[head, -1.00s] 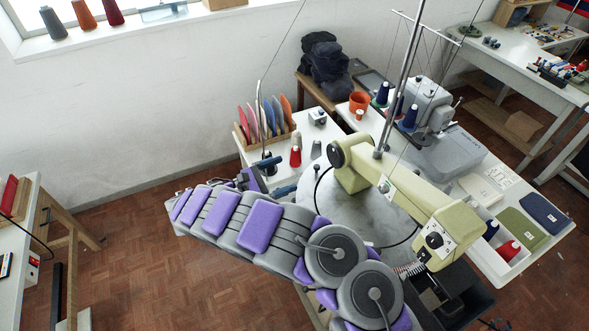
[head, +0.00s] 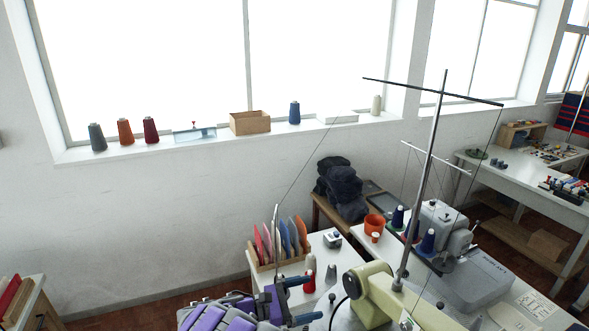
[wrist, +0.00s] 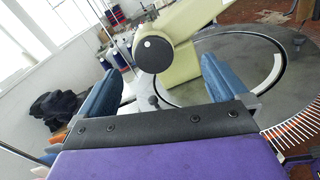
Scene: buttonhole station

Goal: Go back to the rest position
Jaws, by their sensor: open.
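My gripper (head: 306,299) is at the lower middle of the head view, over the left part of the white bench. In the wrist view my gripper (wrist: 160,72) is also open and empty. The pale green sewing machine (head: 368,290) stands just right of the fingers; in the wrist view the green machine (wrist: 190,40) shows beyond them, over a round grey plate (wrist: 215,85). I cannot tell the exact gap to the machine.
A tall metal thread stand (head: 428,190) rises at the right. A grey-white sewing machine (head: 450,230) stands behind. The wall space at left is clear.

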